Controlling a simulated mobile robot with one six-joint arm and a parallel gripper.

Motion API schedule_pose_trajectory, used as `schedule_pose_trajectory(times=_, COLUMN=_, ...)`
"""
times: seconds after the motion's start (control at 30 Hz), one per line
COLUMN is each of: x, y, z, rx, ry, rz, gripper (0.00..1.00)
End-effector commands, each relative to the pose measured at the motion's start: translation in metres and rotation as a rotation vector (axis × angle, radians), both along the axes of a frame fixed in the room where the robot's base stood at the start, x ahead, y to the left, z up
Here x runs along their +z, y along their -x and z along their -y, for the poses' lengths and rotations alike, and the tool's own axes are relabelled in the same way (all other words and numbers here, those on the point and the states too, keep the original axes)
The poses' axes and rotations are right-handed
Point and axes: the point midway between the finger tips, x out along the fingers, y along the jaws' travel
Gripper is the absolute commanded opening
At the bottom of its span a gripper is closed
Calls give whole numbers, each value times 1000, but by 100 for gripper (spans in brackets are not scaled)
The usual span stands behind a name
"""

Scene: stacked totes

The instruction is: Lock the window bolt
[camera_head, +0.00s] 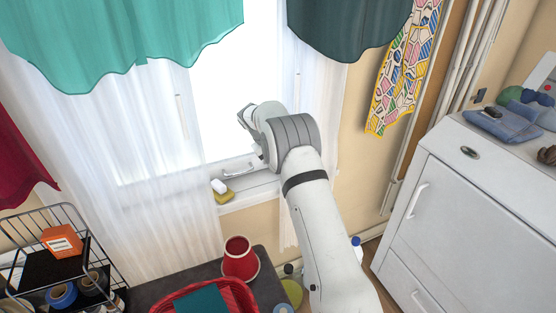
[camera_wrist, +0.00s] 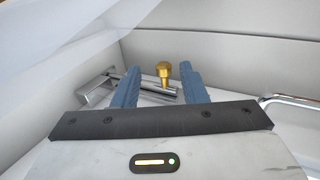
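The window bolt shows in the wrist view as a chrome barrel (camera_wrist: 98,92) with a brass knob (camera_wrist: 164,72) standing up from its rod. My gripper (camera_wrist: 161,78) is open, with one blue finger on each side of the knob. A gap shows between the knob and each finger; the right finger looks nearer to it. Parts of the rod are hidden behind the fingers and the gripper body. In the head view the window (camera_head: 225,80) is bright behind my arm. The bolt is hidden there, and I cannot make out my fingers.
A chrome handle (camera_wrist: 292,101) lies right of my gripper; a handle also shows in the head view (camera_head: 238,171). A white and yellow item (camera_head: 223,191) sits on the sill. Curtains (camera_head: 130,45) hang around the window.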

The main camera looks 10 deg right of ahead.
Motion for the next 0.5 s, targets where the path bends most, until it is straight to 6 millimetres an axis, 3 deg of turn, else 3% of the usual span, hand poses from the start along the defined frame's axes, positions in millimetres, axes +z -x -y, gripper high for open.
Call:
schedule_pose_trajectory(times=0.3, x=48, y=7, z=-24, rx=2, ry=-1, rz=2, gripper=39)
schedule_pose_trajectory(times=0.5, x=61, y=10, z=-30, rx=2, ry=1, rz=2, gripper=39)
